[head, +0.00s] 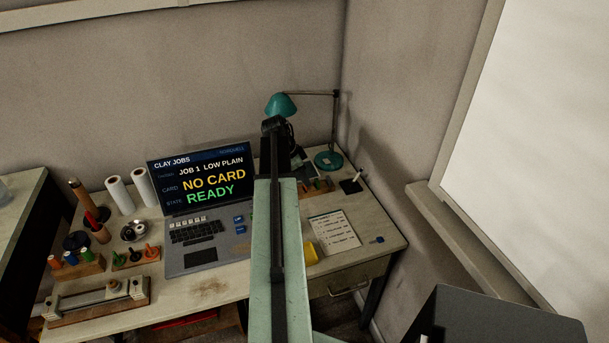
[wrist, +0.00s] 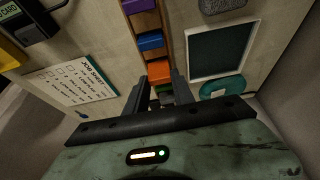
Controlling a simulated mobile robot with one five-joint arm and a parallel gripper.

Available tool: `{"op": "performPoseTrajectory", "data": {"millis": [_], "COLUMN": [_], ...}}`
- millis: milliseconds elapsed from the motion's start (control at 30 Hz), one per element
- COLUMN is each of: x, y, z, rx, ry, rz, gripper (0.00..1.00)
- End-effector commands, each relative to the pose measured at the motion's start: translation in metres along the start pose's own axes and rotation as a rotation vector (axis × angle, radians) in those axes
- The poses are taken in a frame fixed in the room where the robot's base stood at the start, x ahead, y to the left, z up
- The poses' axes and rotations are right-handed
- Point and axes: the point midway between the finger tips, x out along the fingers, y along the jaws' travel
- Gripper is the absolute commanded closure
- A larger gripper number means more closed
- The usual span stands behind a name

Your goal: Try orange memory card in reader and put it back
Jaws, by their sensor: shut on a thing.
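The orange memory card (wrist: 159,71) stands in a row of coloured cards in a narrow wooden rack (wrist: 166,22) in the wrist view. My gripper (wrist: 161,84) has its two dark fingers on either side of the orange card and is shut on it. The card still appears in line with the rack; whether its lower end is in its slot is hidden. A dark device marked CARD (wrist: 38,20), apparently the reader, is at the upper left. In the head view my arm hides the gripper and much of the rack (head: 320,187). The laptop screen (head: 203,178) reads NO CARD and READY.
A dark green framed panel (wrist: 216,50) and the lamp's teal base (wrist: 222,86) are close on the right. A job sheet (head: 334,232) lies flat nearby.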

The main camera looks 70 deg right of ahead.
Motion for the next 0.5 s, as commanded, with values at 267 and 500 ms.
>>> {"op": "performPoseTrajectory", "data": {"millis": [267, 500], "x": [0.009, 0.015], "y": [0.0, 0.0], "z": [0.004, 0.007], "rx": [-0.001, -0.001], "ry": [0.0, 0.0], "rz": [0.0, 0.0], "gripper": [1.0, 1.0]}}
